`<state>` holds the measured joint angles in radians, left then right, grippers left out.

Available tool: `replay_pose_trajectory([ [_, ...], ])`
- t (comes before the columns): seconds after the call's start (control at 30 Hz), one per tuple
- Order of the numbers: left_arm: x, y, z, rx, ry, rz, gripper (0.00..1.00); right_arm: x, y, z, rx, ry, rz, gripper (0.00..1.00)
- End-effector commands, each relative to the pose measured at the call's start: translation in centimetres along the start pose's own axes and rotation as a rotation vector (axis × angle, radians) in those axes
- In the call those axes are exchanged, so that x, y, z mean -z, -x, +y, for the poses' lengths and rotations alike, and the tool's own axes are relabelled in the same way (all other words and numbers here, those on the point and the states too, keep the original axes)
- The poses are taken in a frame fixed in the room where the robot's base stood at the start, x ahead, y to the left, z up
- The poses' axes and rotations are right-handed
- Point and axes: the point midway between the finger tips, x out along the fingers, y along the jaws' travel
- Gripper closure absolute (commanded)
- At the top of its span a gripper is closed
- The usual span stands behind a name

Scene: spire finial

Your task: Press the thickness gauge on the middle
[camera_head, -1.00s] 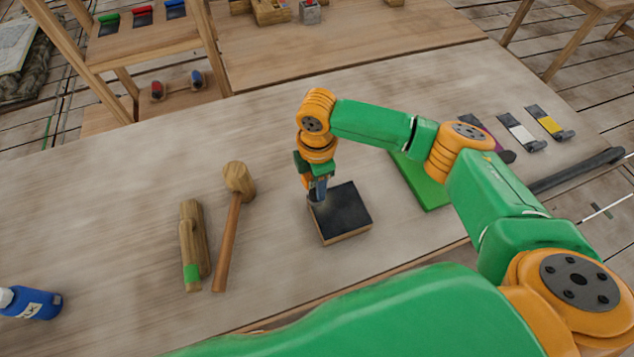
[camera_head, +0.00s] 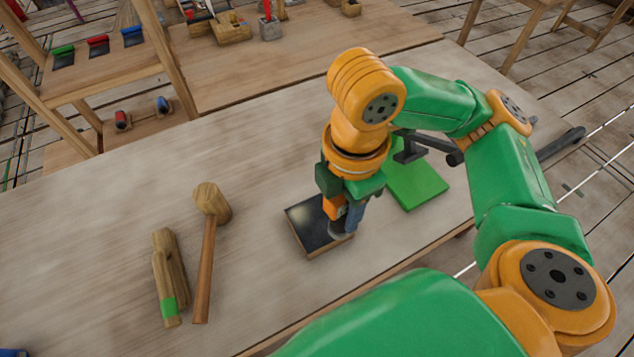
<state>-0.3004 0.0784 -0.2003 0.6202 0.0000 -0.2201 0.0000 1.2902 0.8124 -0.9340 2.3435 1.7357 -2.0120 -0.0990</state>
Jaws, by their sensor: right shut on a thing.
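My right gripper (camera_head: 346,207) hangs nearly upright in the middle of the table and is shut on a small grey thing, which looks like the thickness gauge (camera_head: 342,232). Its round lower end is over the near right part of a dark square plate (camera_head: 305,222) with a wooden edge. I cannot tell whether the gauge touches the plate. The gripper and gauge hide the plate's right side. My left gripper is not in view.
A wooden mallet (camera_head: 207,250) and a wooden piece with a green band (camera_head: 168,280) lie left of the plate. A green sheet (camera_head: 420,186) lies to the right, with my arm above it.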

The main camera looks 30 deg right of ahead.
Motion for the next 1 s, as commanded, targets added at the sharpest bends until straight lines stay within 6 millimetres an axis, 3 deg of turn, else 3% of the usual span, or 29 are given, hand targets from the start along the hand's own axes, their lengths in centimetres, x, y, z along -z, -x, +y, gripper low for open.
replay_pose_trajectory([
  [0.07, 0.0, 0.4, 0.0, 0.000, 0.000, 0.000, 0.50, 0.1, 0.4, -0.1, 0.000, 0.012, 0.000, 1.00],
  [0.17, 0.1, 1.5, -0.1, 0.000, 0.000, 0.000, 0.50, 0.8, 0.0, 1.9, 0.006, 0.061, -0.001, 1.00],
  [0.3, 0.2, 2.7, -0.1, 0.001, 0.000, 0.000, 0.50, 0.4, -2.3, 6.0, 0.006, 0.151, 0.000, 1.00],
  [0.47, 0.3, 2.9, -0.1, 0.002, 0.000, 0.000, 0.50, -0.9, -4.7, 8.4, 0.003, 0.225, 0.002, 1.00],
  [0.9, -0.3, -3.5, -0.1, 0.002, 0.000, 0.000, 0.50, -0.9, -9.9, 8.6, 0.000, 0.238, 0.003, 1.00],
  [1.0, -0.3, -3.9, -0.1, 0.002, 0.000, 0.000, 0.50, -0.9, -10.2, 8.6, 0.000, 0.238, 0.003, 1.00],
])
